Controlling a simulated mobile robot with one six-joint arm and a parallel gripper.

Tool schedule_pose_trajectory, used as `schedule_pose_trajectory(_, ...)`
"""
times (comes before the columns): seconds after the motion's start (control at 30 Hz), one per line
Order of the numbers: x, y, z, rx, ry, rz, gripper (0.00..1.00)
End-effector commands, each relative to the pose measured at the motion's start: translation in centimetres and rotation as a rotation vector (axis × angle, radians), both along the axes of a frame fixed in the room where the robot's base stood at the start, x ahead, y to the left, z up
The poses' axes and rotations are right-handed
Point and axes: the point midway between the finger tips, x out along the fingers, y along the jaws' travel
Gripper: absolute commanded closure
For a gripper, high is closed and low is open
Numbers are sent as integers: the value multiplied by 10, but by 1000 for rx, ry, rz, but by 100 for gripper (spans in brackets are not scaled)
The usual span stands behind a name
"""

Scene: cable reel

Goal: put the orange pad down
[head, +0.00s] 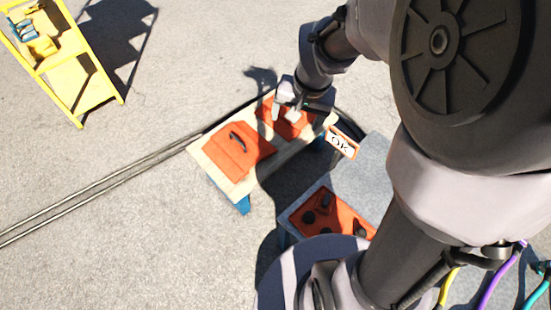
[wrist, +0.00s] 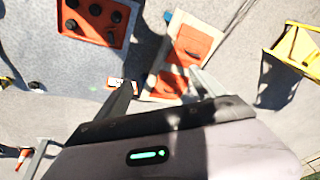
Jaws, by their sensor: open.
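Two orange pads lie on a pale wooden bench (head: 206,157). The left pad (head: 226,160) has a dark handle on top and lies clear of my gripper; it also shows in the wrist view (wrist: 193,43). The other orange pad (head: 273,122) lies at the right end of the bench, partly hidden by my gripper (head: 284,113). In the wrist view this pad (wrist: 172,82) shows between my two spread fingers (wrist: 163,78). My gripper is open. I cannot tell whether the fingers touch the pad.
An "OK" sign (head: 341,143) stands at the bench's right end. A grey table (head: 368,178) with an orange tray of black round parts (head: 343,213) is nearer. A yellow rack (head: 83,85) stands far left. Cables (head: 100,188) run along the ground.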

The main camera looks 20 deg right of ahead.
Motion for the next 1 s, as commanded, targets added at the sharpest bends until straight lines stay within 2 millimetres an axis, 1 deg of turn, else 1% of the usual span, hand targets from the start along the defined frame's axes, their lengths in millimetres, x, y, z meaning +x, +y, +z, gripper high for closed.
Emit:
schedule_pose_trajectory(0.03, -25, 29, 38, 7, -59, 41, 20)
schedule_pose_trajectory(0.07, -43, 44, 55, 16, -84, 64, 20)
schedule_pose_trajectory(0.1, -66, 63, 72, 29, -115, 92, 20)
schedule_pose_trajectory(0.2, -117, 95, 95, 61, -178, 153, 20)
schedule_pose_trajectory(0.3, -148, 111, 101, 85, -212, 191, 20)
schedule_pose_trajectory(0.33, -153, 114, 102, 89, -218, 198, 20)
schedule_pose_trajectory(0.43, -161, 118, 102, 95, -226, 207, 20)
schedule_pose_trajectory(1.0, -160, 117, 103, 95, -227, 205, 20)
